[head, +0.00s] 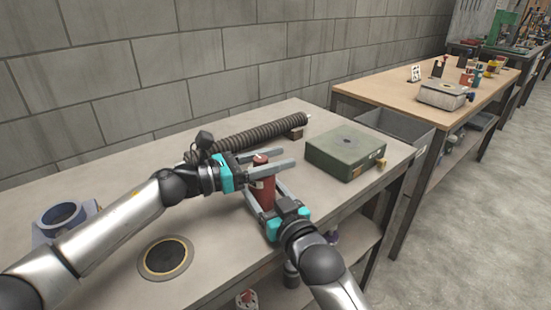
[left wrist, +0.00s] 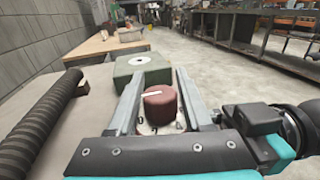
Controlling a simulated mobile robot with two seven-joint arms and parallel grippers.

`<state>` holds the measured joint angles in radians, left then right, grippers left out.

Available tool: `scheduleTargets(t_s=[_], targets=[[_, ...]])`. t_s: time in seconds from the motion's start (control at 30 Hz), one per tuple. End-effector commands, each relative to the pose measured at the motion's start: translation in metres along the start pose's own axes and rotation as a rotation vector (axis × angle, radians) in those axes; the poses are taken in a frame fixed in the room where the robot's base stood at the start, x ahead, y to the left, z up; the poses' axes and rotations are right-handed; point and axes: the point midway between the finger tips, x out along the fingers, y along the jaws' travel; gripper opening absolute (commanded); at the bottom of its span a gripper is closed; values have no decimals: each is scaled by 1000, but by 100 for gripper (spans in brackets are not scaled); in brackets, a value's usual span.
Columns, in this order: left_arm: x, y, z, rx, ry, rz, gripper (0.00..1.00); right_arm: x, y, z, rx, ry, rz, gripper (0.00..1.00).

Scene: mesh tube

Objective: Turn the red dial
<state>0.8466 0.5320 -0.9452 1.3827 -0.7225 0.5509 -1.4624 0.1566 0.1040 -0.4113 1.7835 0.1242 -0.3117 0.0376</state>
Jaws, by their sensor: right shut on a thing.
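The red dial (head: 260,160) is a round red knob on top of an upright red cylindrical body (head: 265,196) near the middle of the table. In the left wrist view the dial (left wrist: 160,106) shows a white mark on top and a pale numbered plate below. My left gripper (head: 291,157) is open, with its fingers on either side of the dial; it also shows in the left wrist view (left wrist: 158,84). I cannot tell whether a finger touches the dial. My right gripper (head: 256,190) is shut on the red body from the front, lower down.
A dark ribbed hose (head: 255,136) lies behind my left gripper. A green box (head: 335,150) stands to the right. A blue-grey ring fixture (head: 62,214) and a flat dark disc (head: 166,257) are on the left. A wooden bench (head: 385,88) stands farther back.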

Motion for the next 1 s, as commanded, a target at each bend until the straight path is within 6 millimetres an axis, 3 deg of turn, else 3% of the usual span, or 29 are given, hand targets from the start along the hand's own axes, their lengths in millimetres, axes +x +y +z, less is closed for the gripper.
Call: scheduleTargets(t_s=[0.13,0.47,1.0], targets=[[0,0,0,0,0,-1,66,0,0,1,2,-3,1,6],[-6,0,-1,-1,1,0,66,0,1,1,1,-3,2,6],[-104,0,-1,-2,2,1,66,0,1,1,1,-3,3,6]])
